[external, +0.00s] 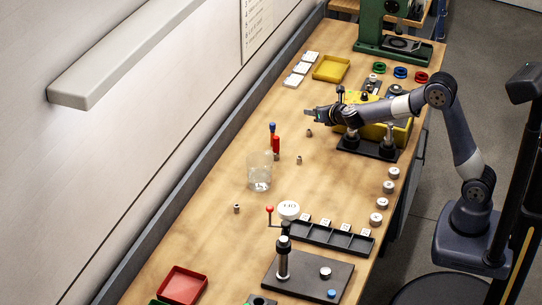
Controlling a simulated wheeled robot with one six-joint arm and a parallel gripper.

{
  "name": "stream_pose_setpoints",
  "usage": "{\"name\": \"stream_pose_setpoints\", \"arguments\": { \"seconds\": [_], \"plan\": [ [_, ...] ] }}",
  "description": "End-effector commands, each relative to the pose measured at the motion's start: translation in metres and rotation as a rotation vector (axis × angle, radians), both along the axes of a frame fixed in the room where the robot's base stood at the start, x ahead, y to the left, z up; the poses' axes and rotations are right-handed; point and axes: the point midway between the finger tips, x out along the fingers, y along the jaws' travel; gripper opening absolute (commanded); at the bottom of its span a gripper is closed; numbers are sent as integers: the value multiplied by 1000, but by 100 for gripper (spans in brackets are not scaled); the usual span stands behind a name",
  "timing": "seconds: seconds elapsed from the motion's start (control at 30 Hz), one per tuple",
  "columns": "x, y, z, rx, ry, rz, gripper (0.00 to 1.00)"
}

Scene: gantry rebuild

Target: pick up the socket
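Small brownish-metal cylinders that look like sockets stand apart on the wooden bench: one (309,132) just below my gripper in the picture, one (298,160) a little farther down, and one (237,208) at the lower left. I cannot tell which of them is the task's socket. My gripper (310,112) is at the end of the arm, which reaches in from the right over the bench. It points left and looks raised above the surface. Its fingers are too small here to show whether they are apart, and I see nothing clearly held.
A glass beaker (260,178) and a red-and-blue upright item (275,140) stand left of centre. A black fixture (367,148) and a yellow box (401,130) lie beneath the arm. A black compartment tray (330,238) lies lower down. The bench's left middle is mostly clear.

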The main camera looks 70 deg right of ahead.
Motion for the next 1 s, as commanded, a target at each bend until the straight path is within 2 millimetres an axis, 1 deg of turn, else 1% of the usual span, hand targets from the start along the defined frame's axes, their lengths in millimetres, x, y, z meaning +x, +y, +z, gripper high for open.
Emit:
{"name": "stream_pose_setpoints", "arguments": {
  "seconds": [0.03,0.13,0.2,0.37,0.57,0.73,0.77,0.8,1.0],
  "plan": [
    [1,3,-10,-48,23,42,40],
    [3,7,-14,-112,52,94,40],
    [3,8,-21,-132,63,111,40],
    [3,9,-42,-136,66,114,40],
    [3,8,-56,-134,64,113,40],
    [3,8,-87,-134,67,111,40],
    [4,8,-90,-133,65,112,40],
    [10,4,-86,-134,62,110,40],
    [26,-4,-93,-132,62,111,40]
  ]
}}
